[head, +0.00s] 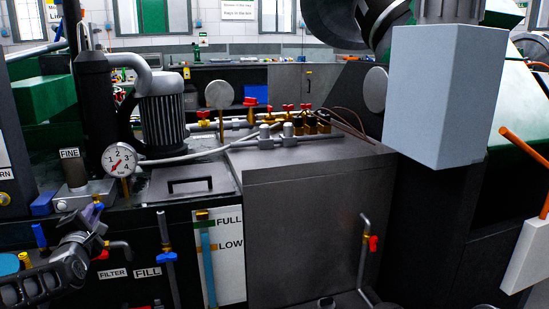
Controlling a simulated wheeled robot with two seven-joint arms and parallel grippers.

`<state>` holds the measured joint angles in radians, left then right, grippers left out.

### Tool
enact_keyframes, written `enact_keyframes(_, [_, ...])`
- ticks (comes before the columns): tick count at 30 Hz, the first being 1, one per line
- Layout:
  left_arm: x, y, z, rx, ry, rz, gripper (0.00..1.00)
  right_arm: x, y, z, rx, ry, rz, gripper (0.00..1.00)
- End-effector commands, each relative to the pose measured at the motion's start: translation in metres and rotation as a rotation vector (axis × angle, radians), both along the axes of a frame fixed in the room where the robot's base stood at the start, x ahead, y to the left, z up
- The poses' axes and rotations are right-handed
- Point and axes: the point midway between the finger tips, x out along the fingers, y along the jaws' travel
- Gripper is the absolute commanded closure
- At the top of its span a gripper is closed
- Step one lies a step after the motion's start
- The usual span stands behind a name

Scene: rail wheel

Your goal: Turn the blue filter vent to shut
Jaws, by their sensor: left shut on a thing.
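My left gripper (90,222) comes in from the lower left and is shut on a small blue handle (98,207), apparently the blue filter vent. Only a little blue shows at the fingertips; the rest is hidden by the gripper. The handle is above the FILTER label (112,274) and below the round pressure gauge (119,160). I cannot tell how far the vent is turned. My right gripper is not in view.
Another blue handle (40,236) is left of the gripper, and a blue-handled valve (166,256) stands to its right by the FILL label (147,272). A level gauge panel (230,262) and a large grey cabinet (310,215) are further right.

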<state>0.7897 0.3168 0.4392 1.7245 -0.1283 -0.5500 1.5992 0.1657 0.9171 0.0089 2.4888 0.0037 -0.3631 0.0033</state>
Motion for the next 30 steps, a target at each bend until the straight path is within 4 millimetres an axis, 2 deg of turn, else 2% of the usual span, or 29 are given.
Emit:
enact_keyframes(8, [0.000,-0.001,-0.002,0.044,0.013,-0.001,1.00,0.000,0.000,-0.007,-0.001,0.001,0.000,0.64])
enact_keyframes(15, [0.000,-0.001,-0.003,0.265,0.086,0.000,1.00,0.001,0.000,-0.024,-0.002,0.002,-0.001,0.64])
enact_keyframes(19, [0.000,0.000,-0.001,0.359,0.119,0.001,1.00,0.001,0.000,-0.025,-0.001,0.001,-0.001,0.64])
enact_keyframes(20, [0.000,0.000,0.000,0.359,0.120,0.001,0.86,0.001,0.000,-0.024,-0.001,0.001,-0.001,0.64])
enact_keyframes(30, [0.000,0.000,0.000,0.353,0.121,0.000,0.60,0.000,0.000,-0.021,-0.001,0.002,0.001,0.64])
